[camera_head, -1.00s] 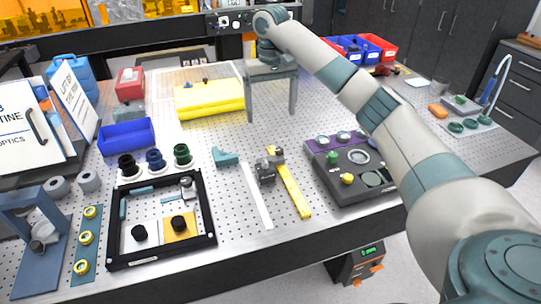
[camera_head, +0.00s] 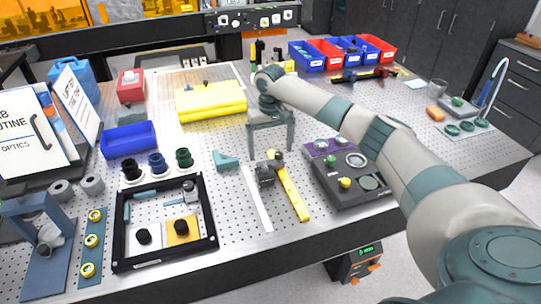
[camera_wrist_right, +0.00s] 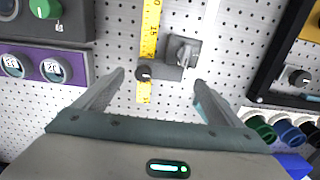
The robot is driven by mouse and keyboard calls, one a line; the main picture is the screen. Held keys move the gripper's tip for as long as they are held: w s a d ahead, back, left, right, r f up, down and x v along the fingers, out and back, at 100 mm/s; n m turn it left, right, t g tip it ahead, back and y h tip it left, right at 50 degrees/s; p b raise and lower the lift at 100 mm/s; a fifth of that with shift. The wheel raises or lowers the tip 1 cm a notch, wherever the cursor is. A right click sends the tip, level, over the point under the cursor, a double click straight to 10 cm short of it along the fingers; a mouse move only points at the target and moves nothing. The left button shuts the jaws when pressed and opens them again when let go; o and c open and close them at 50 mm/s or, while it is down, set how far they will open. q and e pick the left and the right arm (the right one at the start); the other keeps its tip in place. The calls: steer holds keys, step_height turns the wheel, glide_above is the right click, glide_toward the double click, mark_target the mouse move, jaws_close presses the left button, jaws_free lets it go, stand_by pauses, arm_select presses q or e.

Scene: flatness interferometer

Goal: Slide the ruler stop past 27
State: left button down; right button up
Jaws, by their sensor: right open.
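A yellow ruler (camera_head: 291,190) lies on the perforated table; it also shows in the wrist view (camera_wrist_right: 150,30). The ruler stop, a grey block (camera_head: 265,176) with a dark knob, sits at the ruler's far end; it also shows in the wrist view (camera_wrist_right: 185,52). My right gripper (camera_head: 271,151) is open and empty, above and just beyond the stop. In the wrist view its fingertips (camera_wrist_right: 158,78) stand apart on either side of the ruler line, without visible contact. The ruler's numbers are too small to read surely. My left gripper is out of view.
A white strip (camera_head: 256,198) lies left of the ruler. A dark control box (camera_head: 345,196) with knobs stands close on the right. A black-framed tray (camera_head: 119,243) and a teal block (camera_head: 226,160) are to the left. A yellow case (camera_head: 210,103) lies behind.

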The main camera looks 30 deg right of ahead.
mark_target(270, 162)
steer(key=shift+f+p, duration=0.55)
steer(key=shift+f, duration=1.9)
steer(key=c, duration=1.5)
steer(key=shift+w, duration=0.15)
